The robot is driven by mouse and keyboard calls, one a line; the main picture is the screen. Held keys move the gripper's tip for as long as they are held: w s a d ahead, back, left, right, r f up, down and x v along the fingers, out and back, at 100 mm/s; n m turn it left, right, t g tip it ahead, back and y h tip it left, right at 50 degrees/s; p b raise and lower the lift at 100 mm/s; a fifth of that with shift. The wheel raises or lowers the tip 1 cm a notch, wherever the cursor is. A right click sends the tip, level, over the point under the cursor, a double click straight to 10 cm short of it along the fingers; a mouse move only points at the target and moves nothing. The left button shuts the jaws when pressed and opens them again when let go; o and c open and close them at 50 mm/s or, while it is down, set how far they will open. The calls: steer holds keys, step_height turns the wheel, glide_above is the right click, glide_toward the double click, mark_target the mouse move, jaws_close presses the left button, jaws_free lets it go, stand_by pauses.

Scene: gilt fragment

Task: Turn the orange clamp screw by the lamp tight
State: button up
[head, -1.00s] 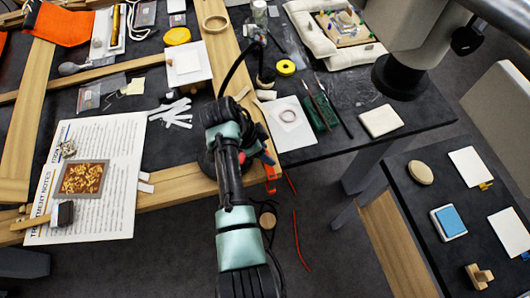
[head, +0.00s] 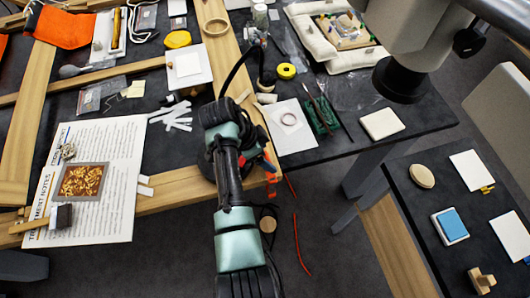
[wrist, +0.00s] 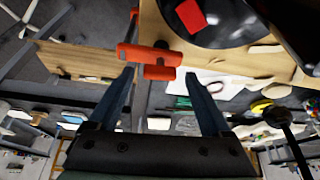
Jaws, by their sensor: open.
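The orange clamp (head: 270,170) sits at the edge of the wooden frame, just right of my arm in the head view, partly covered. In the wrist view the orange clamp (wrist: 148,55) shows at the top, with a short orange block at its lower end near my fingertips. My gripper (wrist: 159,74) is open, its two dark fingers apart. The orange block lies between the fingertips in the picture, closer to the left one; contact cannot be told. The lamp's dark curved neck (head: 236,70) rises behind my arm in the head view; its base is mostly hidden.
A black disc (wrist: 222,22) with a red patch lies on the wood beside the clamp. A printed sheet (head: 108,150) with a gold-flaked piece lies left. Green tool holder (head: 320,118) and yellow tape roll (head: 286,71) stand right.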

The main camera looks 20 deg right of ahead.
steer(key=b+v, duration=0.2)
steer(key=v, duration=1.1)
steer(key=shift+d, duration=0.1)
